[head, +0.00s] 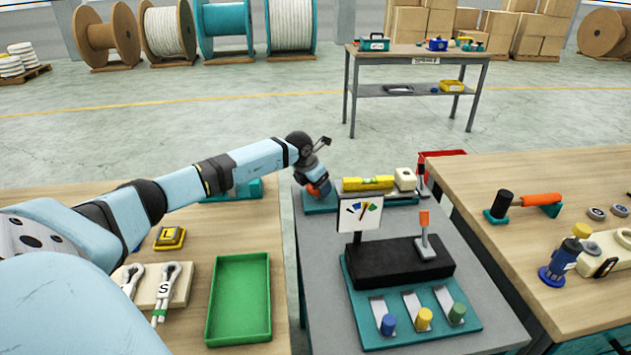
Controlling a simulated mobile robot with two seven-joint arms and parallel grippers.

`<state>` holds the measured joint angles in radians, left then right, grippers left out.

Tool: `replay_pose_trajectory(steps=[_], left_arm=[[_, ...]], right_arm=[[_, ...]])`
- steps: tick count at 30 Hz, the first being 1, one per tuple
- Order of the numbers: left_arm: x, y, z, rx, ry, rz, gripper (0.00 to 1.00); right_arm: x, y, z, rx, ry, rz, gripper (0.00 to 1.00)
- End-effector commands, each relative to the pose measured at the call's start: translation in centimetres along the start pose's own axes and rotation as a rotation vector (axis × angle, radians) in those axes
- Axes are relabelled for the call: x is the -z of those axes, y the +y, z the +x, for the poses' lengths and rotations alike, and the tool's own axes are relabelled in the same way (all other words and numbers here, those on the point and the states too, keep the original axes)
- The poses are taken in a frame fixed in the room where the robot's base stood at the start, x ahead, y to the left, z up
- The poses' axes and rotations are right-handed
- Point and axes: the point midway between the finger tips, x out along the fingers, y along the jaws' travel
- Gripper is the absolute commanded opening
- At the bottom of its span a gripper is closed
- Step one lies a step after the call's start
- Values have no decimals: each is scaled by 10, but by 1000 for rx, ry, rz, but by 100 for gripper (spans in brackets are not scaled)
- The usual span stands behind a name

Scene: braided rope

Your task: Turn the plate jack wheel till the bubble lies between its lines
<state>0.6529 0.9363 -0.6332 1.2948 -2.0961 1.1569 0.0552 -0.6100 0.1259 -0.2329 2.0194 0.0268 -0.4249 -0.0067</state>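The plate jack's teal base (318,208) sits at the far end of the grey middle table. A yellow level (368,183) lies on the plate beside it, with a pale block (404,179) at its right end. The bubble and its lines are too small to read. My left arm comes in from the left, and my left gripper (318,189) points down at the left end of the plate. An orange-red part, perhaps the wheel, shows right at its tip. I cannot tell whether the fingers are around it or only touching it. My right gripper is not in view.
A gauge sign (360,213) and a black block (400,262) with an orange-topped lever (424,238) stand nearer on the grey table. A green tray (240,300) lies on the left wooden table. A right wooden table (560,170) holds tools.

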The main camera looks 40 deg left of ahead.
Motion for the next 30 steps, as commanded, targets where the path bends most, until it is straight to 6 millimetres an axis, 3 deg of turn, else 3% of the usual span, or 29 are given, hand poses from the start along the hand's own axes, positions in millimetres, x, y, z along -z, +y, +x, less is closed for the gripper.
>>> replay_pose_trajectory(steps=[15, 30], left_arm=[[-1, -4, 0, -157, -1, -378, 53], [-1, -4, 1, -211, 1, -507, 53]], right_arm=[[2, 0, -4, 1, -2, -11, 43], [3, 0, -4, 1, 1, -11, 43]])
